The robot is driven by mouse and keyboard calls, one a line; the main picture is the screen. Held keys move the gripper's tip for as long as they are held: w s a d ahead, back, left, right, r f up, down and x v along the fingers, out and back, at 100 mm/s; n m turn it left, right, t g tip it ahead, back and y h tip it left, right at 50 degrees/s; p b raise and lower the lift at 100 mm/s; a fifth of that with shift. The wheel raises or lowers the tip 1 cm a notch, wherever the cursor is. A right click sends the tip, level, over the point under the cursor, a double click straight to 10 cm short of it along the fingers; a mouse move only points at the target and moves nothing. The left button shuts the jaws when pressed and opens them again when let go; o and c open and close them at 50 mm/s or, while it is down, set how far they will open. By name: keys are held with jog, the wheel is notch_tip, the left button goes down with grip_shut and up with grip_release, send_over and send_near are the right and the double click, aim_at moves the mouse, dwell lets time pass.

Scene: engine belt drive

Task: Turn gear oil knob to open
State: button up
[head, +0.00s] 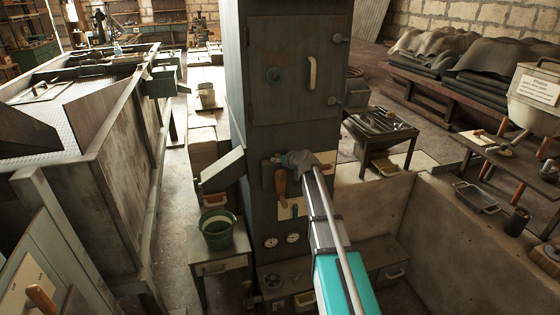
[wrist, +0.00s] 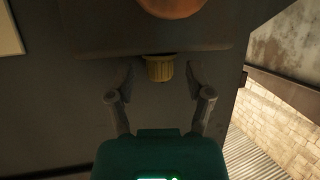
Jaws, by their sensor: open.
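A small yellow ribbed knob (wrist: 159,68) shows in the wrist view, below the edge of a dark housing (wrist: 110,35). I see no label naming it. My gripper (wrist: 159,80) is open, with one finger to the left and one to the right of the knob, and a gap shows on both sides. I cannot tell how deep the fingertips reach along it. In the head view my gripper (head: 299,161) is at the front of the tall dark cabinet (head: 260,135), and the knob is hidden there.
A brown wooden handle (head: 280,183) hangs just left of my gripper; a rounded brown part (wrist: 170,6) shows at the wrist view's top. A green bucket (head: 216,228) stands on a side table at left. A concrete wall (head: 385,215) stands right.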

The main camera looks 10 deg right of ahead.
jog(key=shift+w, duration=0.1)
grip_shut()
dwell(0.4)
jog(key=shift+a+m+h, duration=0.25)
jog(key=shift+m+h, duration=1.2)
jog(key=shift+h, duration=0.2)
jog(key=shift+a+m+h, duration=0.25)
jog(key=shift+m+h, duration=1.2)
jog(key=shift+h, duration=0.2)
jog(key=shift+w+a+m+g+h, duration=0.15)
jog(key=shift+m+g+h, duration=0.1)
jog(key=shift+m+h, duration=0.6)
jog(key=shift+s+a+m+g+h, duration=0.15)
jog(key=shift+m+g+h, duration=0.1)
jog(key=shift+m+h, duration=0.6)
jog(key=shift+w+m+g+h, duration=0.15)
jog(key=shift+m+g+h, duration=0.2)
jog(key=shift+h, duration=0.25)
jog(key=shift+m+g+h, duration=0.25)
jog(key=shift+m+h, duration=0.05)
jog(key=shift+m, duration=0.05)
grip_release()
